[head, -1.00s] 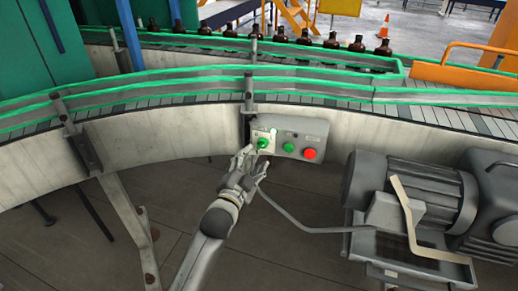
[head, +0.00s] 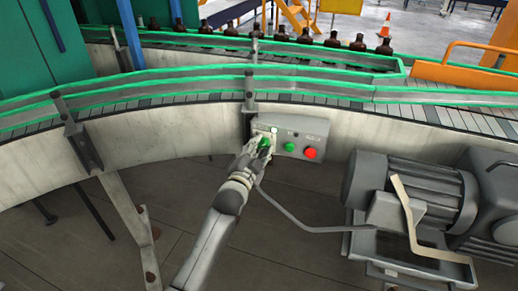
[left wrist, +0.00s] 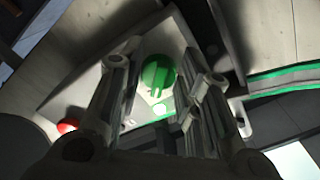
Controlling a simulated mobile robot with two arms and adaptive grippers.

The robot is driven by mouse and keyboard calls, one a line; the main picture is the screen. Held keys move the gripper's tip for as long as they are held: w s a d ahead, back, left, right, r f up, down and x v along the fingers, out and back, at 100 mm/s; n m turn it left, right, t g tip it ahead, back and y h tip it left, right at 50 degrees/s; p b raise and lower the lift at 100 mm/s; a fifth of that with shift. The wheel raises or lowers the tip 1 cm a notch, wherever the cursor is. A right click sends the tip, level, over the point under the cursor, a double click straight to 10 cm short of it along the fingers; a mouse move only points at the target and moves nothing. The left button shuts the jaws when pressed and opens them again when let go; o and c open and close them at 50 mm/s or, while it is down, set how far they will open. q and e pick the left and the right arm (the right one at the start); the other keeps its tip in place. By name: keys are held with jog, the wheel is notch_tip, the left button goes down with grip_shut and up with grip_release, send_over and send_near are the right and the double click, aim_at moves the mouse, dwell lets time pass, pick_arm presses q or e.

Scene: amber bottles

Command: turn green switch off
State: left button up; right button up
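The green switch (head: 265,143) is a round knob with a raised grip bar, at the left end of a grey control box (head: 320,129). In the left wrist view the green switch (left wrist: 158,72) sits between the two fingers, with a gap showing on each side. My left gripper (head: 260,147) is open at the switch, and its fingers partly cover the switch in the head view. Whether the fingertips touch the panel cannot be told. My right gripper is not in view.
A green button (head: 290,147) and a red button (head: 311,153) are to the right on the same box. A grey motor (head: 412,190) stands at the right. The conveyor (head: 330,92) with green rails runs above, with brown bottles (head: 357,43) farther back.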

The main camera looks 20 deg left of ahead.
pick_arm(q)
jog(key=c, duration=0.4)
jog(key=shift+n, duration=0.3)
jog(key=n+p, duration=0.1)
jog(key=n, duration=0.1)
jog(key=shift+d+n+p, duration=0.1)
jog(key=shift+n+p, duration=0.3)
jog(key=shift+d+n+p, duration=0.2)
jog(key=shift+n+p, duration=0.7)
jog(key=shift+n, duration=2.75)
jog(key=shift+d+n+p, duration=0.2)
jog(key=shift+n+p, duration=0.65)
jog(key=shift+n, duration=2.8)
jog(key=o, duration=1)
jog(key=shift+c, duration=0.2)
